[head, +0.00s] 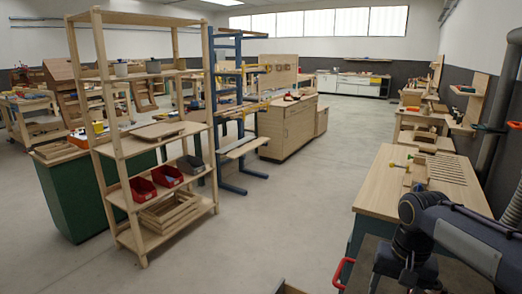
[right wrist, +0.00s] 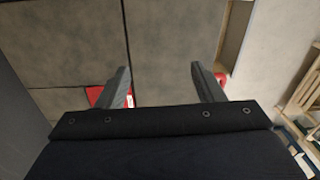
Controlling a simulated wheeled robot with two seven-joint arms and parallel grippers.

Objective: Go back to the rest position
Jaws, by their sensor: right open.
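My right gripper (right wrist: 161,80) shows in the right wrist view with its two dark fingers spread wide apart. Nothing is between the fingers. In the head view my right arm reaches in from the right edge, low in front of the wooden workbench (head: 385,183); its gripper cannot be made out there. My left arm and gripper are not in the head view.
A wooden shelf rack (head: 150,146) with red bins (head: 167,176) stands at the left, beside a green cabinet (head: 75,200). A blue rack (head: 230,188) and a wooden cabinet (head: 288,130) stand behind. Grey floor (head: 270,225) in the middle is open.

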